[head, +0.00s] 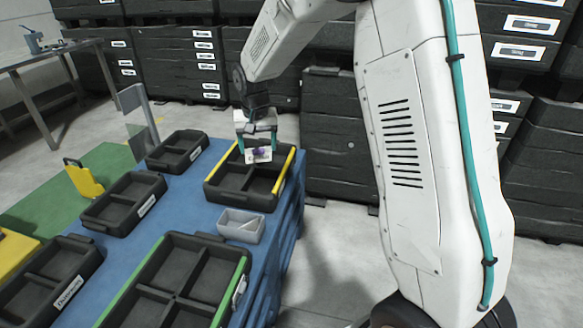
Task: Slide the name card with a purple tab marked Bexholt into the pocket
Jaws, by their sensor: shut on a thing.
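My gripper (259,147) hangs above the black tray with yellow edges, its teal fingers pointing down. It is shut on a small white card (252,157) with a purple patch on it. The card is held level with the tray's far part. Its print is too small to read. I cannot tell which part of the scene is the pocket.
The yellow-edged tray (222,192) stands on a blue table (190,212). Beside it are a small grey box (241,225), a green-edged divided tray (172,283) and several other black trays. Stacked black crates (338,150) stand behind, with grey floor between.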

